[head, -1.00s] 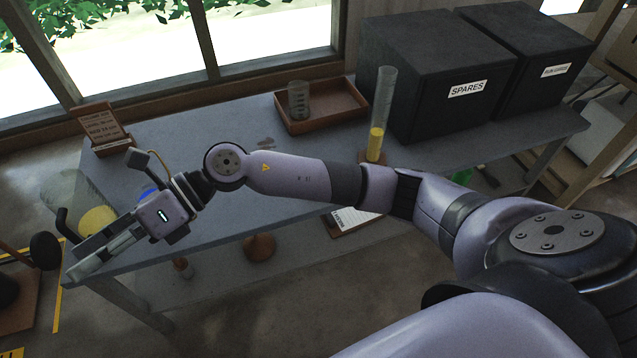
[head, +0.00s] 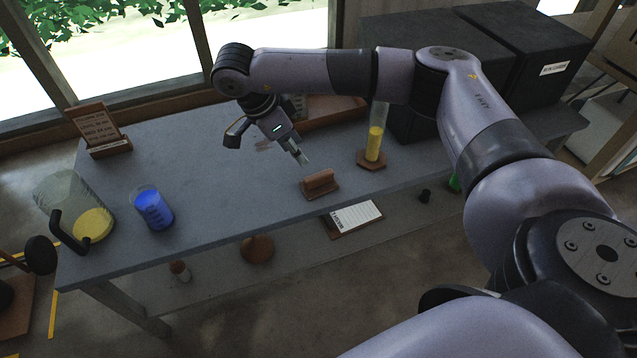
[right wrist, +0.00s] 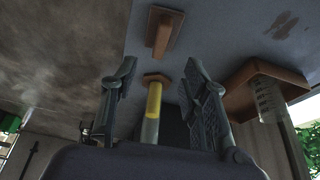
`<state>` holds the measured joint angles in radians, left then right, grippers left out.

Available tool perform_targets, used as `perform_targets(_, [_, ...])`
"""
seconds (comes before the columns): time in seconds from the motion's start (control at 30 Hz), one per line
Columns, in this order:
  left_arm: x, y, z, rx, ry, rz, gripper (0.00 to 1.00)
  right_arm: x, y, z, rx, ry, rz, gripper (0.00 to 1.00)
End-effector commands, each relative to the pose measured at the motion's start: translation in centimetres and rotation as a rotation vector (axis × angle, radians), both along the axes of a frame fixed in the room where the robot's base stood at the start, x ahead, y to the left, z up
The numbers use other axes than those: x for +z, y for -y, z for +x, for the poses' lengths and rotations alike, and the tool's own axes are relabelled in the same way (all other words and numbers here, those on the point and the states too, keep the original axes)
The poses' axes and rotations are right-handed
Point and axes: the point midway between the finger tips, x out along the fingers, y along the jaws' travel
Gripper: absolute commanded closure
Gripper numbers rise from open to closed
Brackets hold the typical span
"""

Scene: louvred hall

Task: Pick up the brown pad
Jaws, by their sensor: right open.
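The brown pad (head: 320,185), a small block with a raised grip along its top, lies on the grey table near its front edge, left of the tall cylinder's foot. In the right wrist view the pad (right wrist: 163,30) shows beyond the fingertips, at the top middle. My right gripper (head: 303,159) is open and empty, close above and to the left of the pad, and apart from it. Its two fingers also show in the right wrist view (right wrist: 160,68). My left gripper is not in view.
A tall cylinder of yellow liquid (head: 374,143) stands right of the pad. A brown tray (head: 345,112) lies behind my arm. A blue beaker (head: 153,208), a jug of yellow liquid (head: 92,224) and a sign (head: 97,126) are at left. Black boxes (head: 545,60) stand at right.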

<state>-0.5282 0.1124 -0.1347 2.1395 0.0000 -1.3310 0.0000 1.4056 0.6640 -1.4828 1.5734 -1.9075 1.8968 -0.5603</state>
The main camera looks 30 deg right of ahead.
Motion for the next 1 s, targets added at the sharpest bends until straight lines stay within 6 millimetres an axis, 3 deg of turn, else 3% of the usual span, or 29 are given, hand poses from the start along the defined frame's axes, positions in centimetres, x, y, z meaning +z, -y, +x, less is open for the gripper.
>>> perform_targets(0.1, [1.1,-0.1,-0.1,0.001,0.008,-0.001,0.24,-2.7,1.1,-0.3,-0.001,-0.004,0.000,0.58])
perform_targets(0.3, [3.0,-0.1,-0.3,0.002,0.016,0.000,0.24,-6.0,2.3,-0.4,0.001,-0.002,0.001,0.58])
perform_targets(0.57, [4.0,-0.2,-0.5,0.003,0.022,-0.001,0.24,-7.6,3.2,-0.4,0.001,-0.001,0.002,0.58])
perform_targets(0.83, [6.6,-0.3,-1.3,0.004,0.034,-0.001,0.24,-11.0,5.2,-0.4,0.001,-0.001,0.002,0.58])
perform_targets(1.0, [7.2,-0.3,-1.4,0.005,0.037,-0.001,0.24,-11.6,5.5,-0.5,0.002,0.000,0.002,0.58])
